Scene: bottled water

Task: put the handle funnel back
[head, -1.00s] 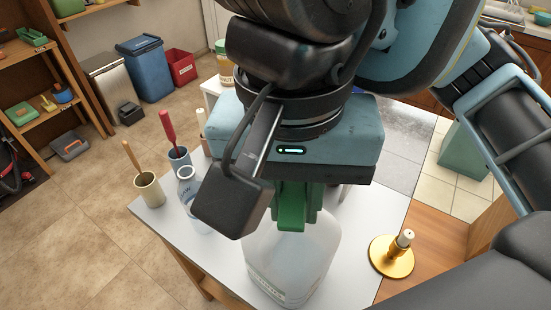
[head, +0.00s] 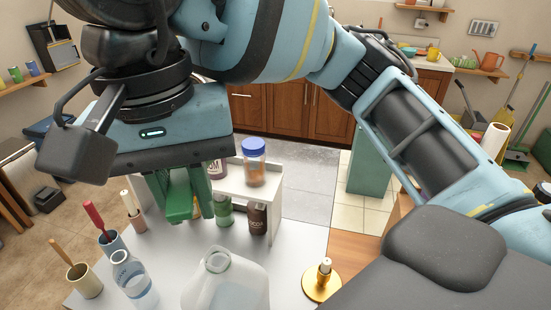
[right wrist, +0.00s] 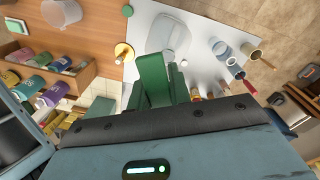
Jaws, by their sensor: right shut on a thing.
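My right gripper (head: 180,210), with green fingers, hangs over the back left of the white table (head: 180,265) and is shut on the handle funnel. The funnel is nearly all hidden by the fingers, so its shape and tilt cannot be told. The fingers also show in the right wrist view (right wrist: 160,85). The clear jug (head: 228,285) stands upright on the table, in front of and to the right of the gripper, its mouth open and empty. In the right wrist view the jug (right wrist: 172,38) lies beyond the fingers. My left gripper is not in view.
A small white stand (head: 238,183) holds a blue-lidded jar (head: 255,165); a green bottle (head: 223,212) and a brown container (head: 257,218) are before it. Cups with brushes and a glass bottle (head: 132,280) are at left. A gold holder (head: 322,283) is right.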

